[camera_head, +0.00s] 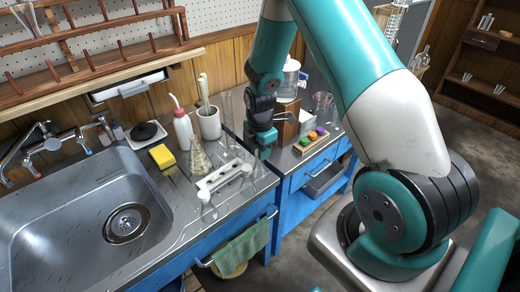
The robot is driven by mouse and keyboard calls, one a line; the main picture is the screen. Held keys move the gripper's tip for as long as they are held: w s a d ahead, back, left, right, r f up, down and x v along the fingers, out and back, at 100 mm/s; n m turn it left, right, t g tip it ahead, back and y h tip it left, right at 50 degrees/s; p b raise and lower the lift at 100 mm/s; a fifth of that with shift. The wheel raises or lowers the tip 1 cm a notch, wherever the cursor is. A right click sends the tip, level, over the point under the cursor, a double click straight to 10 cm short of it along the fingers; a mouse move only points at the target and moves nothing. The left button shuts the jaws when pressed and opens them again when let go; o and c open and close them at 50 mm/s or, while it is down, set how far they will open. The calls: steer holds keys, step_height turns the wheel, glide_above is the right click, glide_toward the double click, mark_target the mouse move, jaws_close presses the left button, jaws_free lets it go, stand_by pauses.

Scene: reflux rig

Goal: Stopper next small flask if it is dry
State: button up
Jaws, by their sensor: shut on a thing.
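My gripper (262,153) points down over the counter, right of a pale rack with holes (220,176). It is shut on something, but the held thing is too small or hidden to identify. A small clear flask (208,211) stands at the front left of the rack. Another small glass vessel (247,173) stands at the rack's right end, just left of and below my gripper. Whether either is dry or stoppered I cannot tell.
A larger conical flask (200,162) stands behind the rack. A white crock (208,123), a wash bottle (183,130) and a yellow sponge (162,156) stand near the sink (75,210). A wooden box (286,127) is close behind my gripper.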

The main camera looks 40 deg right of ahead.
steer(key=o, duration=1)
step_height(320, 180, up, 18)
steer(key=shift+f+b, duration=0.25)
steer(key=shift+b, duration=0.05)
steer(key=s+a+r+m+y, duration=0.1)
steer(key=s+a+r+m, duration=0.15)
steer(key=a, duration=0.35)
steer(key=s+a+r+m+y, duration=0.1)
steer(key=s+a+r+m, duration=0.1)
steer(key=s+a+r, duration=0.3)
steer(key=s+a+m, duration=0.2)
steer(key=s+a, duration=0.2)
steer(key=s, duration=0.1)
steer(key=s+a+r+m+y, duration=0.1)
steer(key=s+a+m, duration=0.1)
steer(key=s+a, duration=0.1)
steer(key=s+a+r+m+y, duration=0.1)
steer(key=s+a+m, duration=0.1)
steer(key=s+a, duration=0.2)
steer(key=shift+s+a, duration=0.15)
steer(key=shift+s, duration=0.55)
steer(key=shift+s+a, duration=0.15)
steer(key=shift+s, duration=0.5)
